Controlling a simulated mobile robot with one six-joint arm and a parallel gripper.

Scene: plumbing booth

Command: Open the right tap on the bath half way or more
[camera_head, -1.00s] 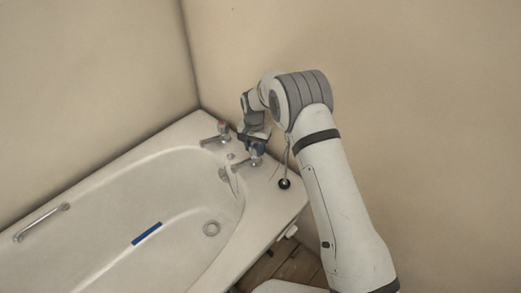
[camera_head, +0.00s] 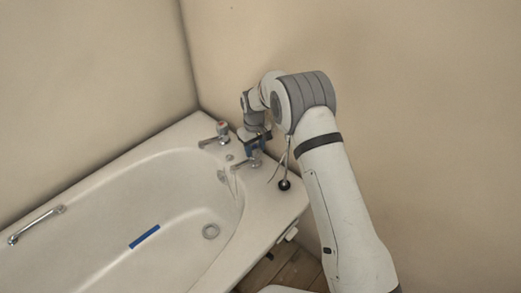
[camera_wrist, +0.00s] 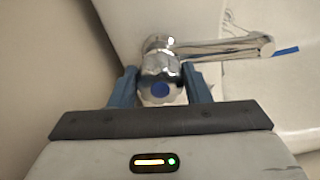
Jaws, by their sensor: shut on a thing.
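The right tap (camera_head: 256,161) is a chrome tap at the bath's corner end, mostly covered by my gripper in the head view. In the wrist view its round, faceted handle (camera_wrist: 160,90) shows a blue disc on top, with the chrome spout stretching right. My gripper (camera_wrist: 160,75) has its blue fingers on either side of the handle and is shut on it. In the head view my gripper (camera_head: 254,142) points down over this tap. How far the tap is turned cannot be told.
The left tap (camera_head: 222,131) stands close by, left of my gripper. A black plug (camera_head: 284,184) lies on the rim at right. The bath (camera_head: 130,185) has a drain, a blue strip (camera_head: 145,237) and a grab rail (camera_head: 36,225). Walls stand close behind and right.

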